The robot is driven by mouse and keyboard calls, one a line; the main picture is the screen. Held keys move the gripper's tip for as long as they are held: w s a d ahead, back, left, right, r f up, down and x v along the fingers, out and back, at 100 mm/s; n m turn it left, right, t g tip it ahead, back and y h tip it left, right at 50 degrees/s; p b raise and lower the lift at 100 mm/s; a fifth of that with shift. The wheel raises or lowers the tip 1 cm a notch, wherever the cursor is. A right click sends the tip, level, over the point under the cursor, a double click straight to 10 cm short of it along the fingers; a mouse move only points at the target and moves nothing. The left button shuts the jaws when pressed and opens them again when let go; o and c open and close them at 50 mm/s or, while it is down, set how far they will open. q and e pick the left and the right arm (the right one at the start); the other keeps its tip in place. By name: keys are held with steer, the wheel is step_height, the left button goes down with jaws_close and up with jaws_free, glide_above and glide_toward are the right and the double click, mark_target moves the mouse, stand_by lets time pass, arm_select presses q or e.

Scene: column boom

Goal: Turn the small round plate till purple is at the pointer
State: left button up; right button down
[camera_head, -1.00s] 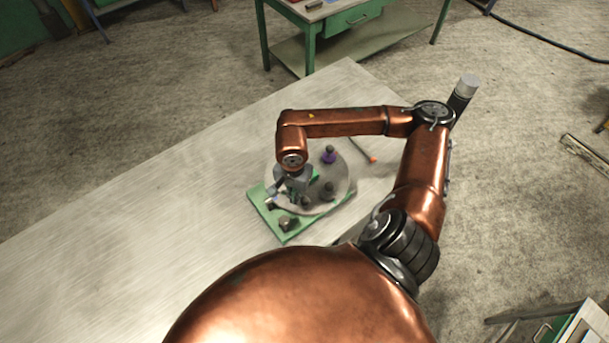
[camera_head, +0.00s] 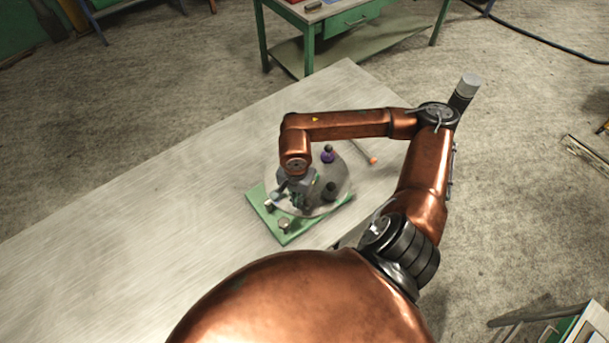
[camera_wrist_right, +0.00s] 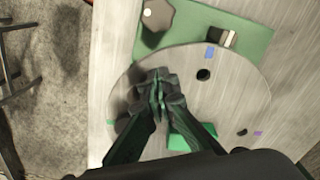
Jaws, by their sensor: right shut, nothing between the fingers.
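The small round grey plate (camera_head: 338,176) lies on a green base (camera_head: 262,222). It also shows in the wrist view (camera_wrist_right: 235,100), with a blue mark (camera_wrist_right: 210,53), a purple mark (camera_wrist_right: 258,134) and a green mark (camera_wrist_right: 110,121) near its rim. The blue mark is closest to a small black-and-white block (camera_wrist_right: 222,37) on the base, possibly the pointer. Contact is unclear. My left gripper is out of view.
A black peg (camera_head: 329,190) stands on the plate. An orange-tipped rod (camera_head: 372,160) lies beyond the plate. The grey table (camera_head: 130,230) is clear to the left.

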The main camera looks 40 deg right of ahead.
steer(key=shift+s+d, duration=0.25)
steer(key=shift+s, duration=0.15)
steer(key=shift+s+d, duration=0.1)
